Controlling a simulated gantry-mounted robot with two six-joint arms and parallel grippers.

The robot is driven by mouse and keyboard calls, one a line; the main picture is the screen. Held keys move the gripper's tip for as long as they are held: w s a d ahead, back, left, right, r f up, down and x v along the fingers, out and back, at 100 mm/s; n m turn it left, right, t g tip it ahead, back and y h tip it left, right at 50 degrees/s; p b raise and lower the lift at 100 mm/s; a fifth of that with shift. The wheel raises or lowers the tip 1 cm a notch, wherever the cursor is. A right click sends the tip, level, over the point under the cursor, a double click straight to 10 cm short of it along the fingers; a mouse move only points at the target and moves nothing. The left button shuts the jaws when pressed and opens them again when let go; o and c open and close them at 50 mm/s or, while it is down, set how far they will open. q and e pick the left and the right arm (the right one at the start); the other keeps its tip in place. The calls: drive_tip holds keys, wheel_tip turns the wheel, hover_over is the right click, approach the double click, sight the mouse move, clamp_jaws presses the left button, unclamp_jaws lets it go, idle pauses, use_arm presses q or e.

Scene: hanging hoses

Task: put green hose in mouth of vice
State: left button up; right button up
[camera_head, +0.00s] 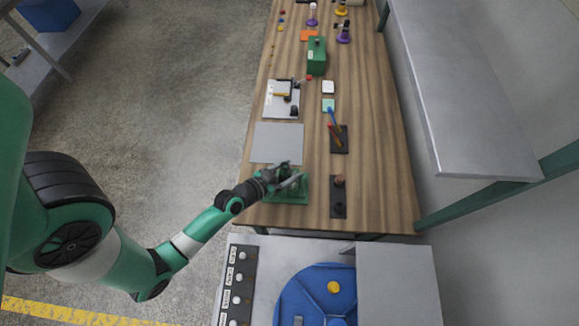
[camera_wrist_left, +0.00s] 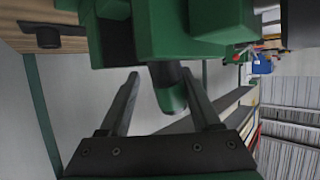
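The green vice (camera_head: 290,197) is at the near left edge of the wooden bench. My left gripper (camera_head: 290,180) is right at it and hides much of it. In the left wrist view the green vice body (camera_wrist_left: 195,28) fills the top. The fingers of my left gripper (camera_wrist_left: 165,88) are spread apart there. A green rounded piece (camera_wrist_left: 171,92) juts out from the vice between them, nearer the right finger; it may be the end of the green hose, but I cannot tell. The vice's mouth does not show clearly. My right gripper is not in view.
On the wooden bench (camera_head: 375,170), a grey plate (camera_head: 277,143) lies just beyond the vice. A dark block with a round knob (camera_head: 338,197) stands to the right. A metal shelf (camera_head: 465,90) overhangs the right side. A blue round machine (camera_head: 318,297) is in front.

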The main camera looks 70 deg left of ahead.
use_arm(q)
drive_tip(key=b+v, duration=0.3)
drive_tip(key=v, duration=0.9)
drive_tip(key=shift+r, duration=0.1)
